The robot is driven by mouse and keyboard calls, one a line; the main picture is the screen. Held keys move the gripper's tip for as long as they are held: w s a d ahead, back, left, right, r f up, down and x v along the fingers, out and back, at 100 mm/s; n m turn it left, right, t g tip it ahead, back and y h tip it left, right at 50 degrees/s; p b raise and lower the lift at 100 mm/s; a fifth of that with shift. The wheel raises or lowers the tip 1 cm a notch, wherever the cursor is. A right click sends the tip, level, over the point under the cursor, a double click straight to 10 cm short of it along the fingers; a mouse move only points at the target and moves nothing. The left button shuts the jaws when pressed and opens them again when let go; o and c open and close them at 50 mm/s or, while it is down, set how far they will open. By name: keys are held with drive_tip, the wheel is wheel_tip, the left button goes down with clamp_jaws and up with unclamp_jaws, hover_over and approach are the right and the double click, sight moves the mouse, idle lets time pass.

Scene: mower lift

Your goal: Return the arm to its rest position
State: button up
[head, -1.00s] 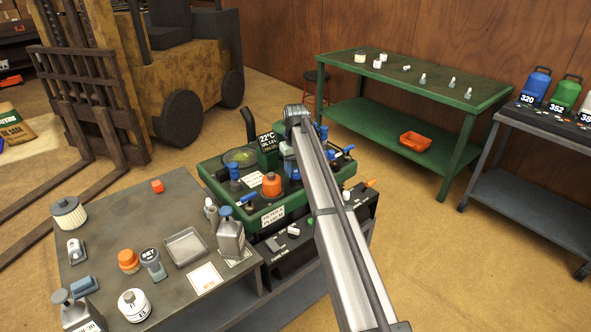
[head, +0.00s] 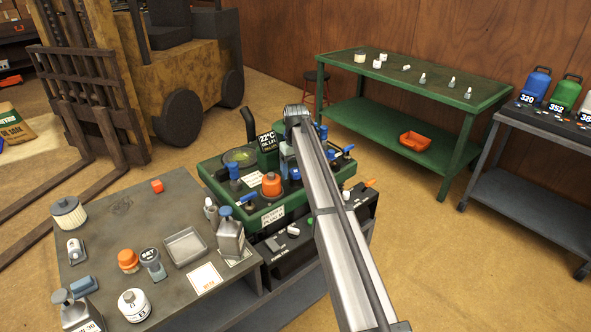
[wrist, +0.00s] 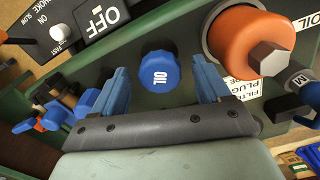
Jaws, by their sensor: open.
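My arm reaches up from the bottom of the head view over the green equipment unit (head: 262,216). In the wrist view my gripper (wrist: 160,80) has its two blue fingers spread wide apart, with nothing between them in contact. In the head view the fingers are hidden behind the arm's end.
A grey table (head: 120,220) at left holds bottles, a tray and filters. Blue-handled valves (head: 234,172) stand on the unit. A black switch panel (head: 290,240) is at its front. A green bench (head: 440,85) stands behind at right, with open floor between.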

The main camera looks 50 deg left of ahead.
drive_tip(key=n, duration=2.4)
idle(0.4)
drive_tip(key=c, duration=1.2)
drive_tip(key=shift+o, duration=0.2)
